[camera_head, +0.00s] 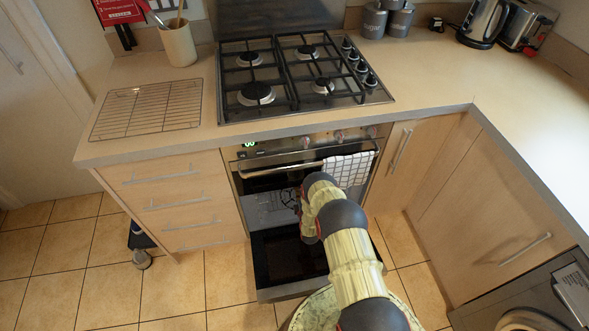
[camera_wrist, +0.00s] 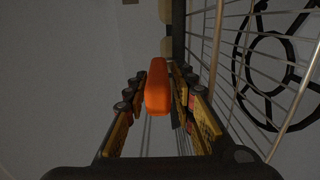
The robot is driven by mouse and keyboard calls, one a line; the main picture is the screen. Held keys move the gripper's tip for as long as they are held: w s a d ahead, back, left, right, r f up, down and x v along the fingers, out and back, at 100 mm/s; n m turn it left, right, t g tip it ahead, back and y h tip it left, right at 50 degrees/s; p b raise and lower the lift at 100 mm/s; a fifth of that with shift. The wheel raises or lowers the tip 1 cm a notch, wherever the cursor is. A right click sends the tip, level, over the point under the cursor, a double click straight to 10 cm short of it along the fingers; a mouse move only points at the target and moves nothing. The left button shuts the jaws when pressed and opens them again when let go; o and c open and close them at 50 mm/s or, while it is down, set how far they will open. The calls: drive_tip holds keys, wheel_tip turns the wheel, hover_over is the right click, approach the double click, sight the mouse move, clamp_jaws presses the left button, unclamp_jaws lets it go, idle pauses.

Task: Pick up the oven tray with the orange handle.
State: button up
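The orange handle (camera_wrist: 157,88) shows in the middle of the wrist view, pointing toward me. My gripper (camera_wrist: 158,104) is open, with one finger on each side of the handle and visible gaps between. The tray that the handle belongs to cannot be clearly made out. In the head view, my arm reaches down to the open oven (camera_head: 265,200) below the hob, and my gripper is hidden behind the arm.
The oven door (camera_head: 285,262) is folded down. A wire rack (camera_wrist: 245,45) stands close at the right in the wrist view. A checked towel (camera_head: 348,169) hangs on the oven front. Drawers (camera_head: 180,205) and a cupboard (camera_head: 400,160) flank the oven.

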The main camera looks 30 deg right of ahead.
drive_tip(key=shift+w+d, duration=0.1)
drive_tip(key=shift+w, duration=0.1)
drive_tip(key=shift+c, duration=1.3)
drive_tip(key=c, duration=0.4)
clamp_jaws()
drive_tip(key=shift+r, duration=0.15)
